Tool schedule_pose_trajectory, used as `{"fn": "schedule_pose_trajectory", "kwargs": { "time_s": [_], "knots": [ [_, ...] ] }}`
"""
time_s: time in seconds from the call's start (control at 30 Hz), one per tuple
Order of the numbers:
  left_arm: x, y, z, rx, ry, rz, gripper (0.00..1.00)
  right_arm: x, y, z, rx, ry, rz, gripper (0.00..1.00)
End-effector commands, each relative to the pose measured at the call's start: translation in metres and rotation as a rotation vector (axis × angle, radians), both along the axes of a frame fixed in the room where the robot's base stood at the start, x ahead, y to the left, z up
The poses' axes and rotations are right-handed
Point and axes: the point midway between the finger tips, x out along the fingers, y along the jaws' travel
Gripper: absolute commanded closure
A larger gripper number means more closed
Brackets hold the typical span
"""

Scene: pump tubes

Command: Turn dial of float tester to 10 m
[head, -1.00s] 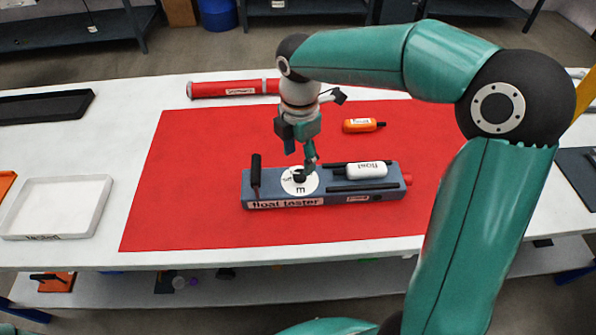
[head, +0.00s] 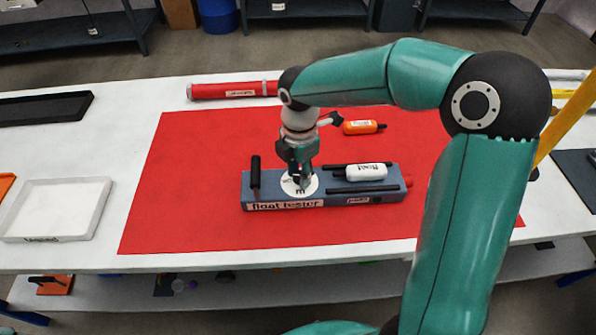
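The float tester (head: 232,190) is a blue-grey box on the red mat, with its name on the front edge. Its round white dial (head: 311,186) is left of the middle of the top, with an "m" mark at the front. My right gripper (head: 300,184) points down at the dial's centre, and its fingers hide the black knob. I cannot tell whether they are closed on it. A white float (head: 366,172) lies on the right part of the tester. My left gripper is out of view.
A black upright handle (head: 256,172) stands on the tester's left end, close to the gripper. An orange float (head: 360,127) lies behind. A red tube (head: 232,90) lies at the back edge. A white tray (head: 62,207) stands left. The mat's left part (head: 180,190) is clear.

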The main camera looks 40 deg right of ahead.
Motion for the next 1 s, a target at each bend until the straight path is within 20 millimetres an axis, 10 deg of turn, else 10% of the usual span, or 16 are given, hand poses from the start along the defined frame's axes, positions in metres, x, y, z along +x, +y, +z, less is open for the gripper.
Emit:
{"fn": "schedule_pose_trajectory", "kwargs": {
  "time_s": [1.0],
  "knots": [
    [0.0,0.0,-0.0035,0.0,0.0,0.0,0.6,0.0009,-0.0013,0.0003,-0.001,-0.003,-0.473,1.0]
  ]
}}
